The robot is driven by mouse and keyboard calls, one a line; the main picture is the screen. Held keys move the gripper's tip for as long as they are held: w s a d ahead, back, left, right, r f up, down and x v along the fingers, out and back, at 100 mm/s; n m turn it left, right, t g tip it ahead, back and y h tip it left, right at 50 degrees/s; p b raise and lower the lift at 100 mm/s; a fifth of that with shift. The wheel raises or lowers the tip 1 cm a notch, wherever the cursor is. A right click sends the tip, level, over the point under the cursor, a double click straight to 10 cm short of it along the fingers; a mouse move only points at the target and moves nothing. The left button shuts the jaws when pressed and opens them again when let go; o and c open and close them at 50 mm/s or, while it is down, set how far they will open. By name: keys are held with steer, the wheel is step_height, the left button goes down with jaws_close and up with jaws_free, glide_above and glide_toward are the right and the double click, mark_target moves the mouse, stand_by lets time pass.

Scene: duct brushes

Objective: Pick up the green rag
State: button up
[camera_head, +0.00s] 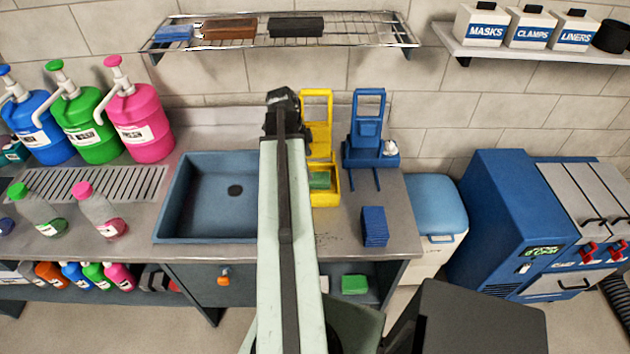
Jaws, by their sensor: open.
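Two green things could be the rag, and I cannot tell which. A flat green folded-looking piece (354,285) lies on the shelf under the counter, right of my arm. A smaller green piece (320,180) sits in the yellow caddy (331,199) on the counter, partly hidden by my arm. My pale arm rises through the middle of the view and ends in a dark part near the back wall. I make out no gripper fingers there, and nothing held shows.
A blue sink (200,235) is left of my arm. A blue stack (374,227) and a blue caddy (370,153) stand on the counter to the right. Pump bottles (141,119) line the left. A wire rack (345,35) hangs above. A blue machine (510,225) stands far right.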

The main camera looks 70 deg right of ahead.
steer(key=b+x, duration=0.3)
steer(key=x, duration=0.1)
steer(key=b+x, duration=0.3)
steer(key=shift+s+a+f+b, duration=0.15)
steer(key=shift+f+b, duration=0.2)
steer(key=shift+f, duration=0.05)
steer(key=shift+r, duration=0.15)
steer(key=shift+c, duration=0.6)
steer(key=c, duration=1.5)
step_height(320, 180, up, 10)
steer(key=p, duration=1)
steer(key=shift+r, duration=0.1)
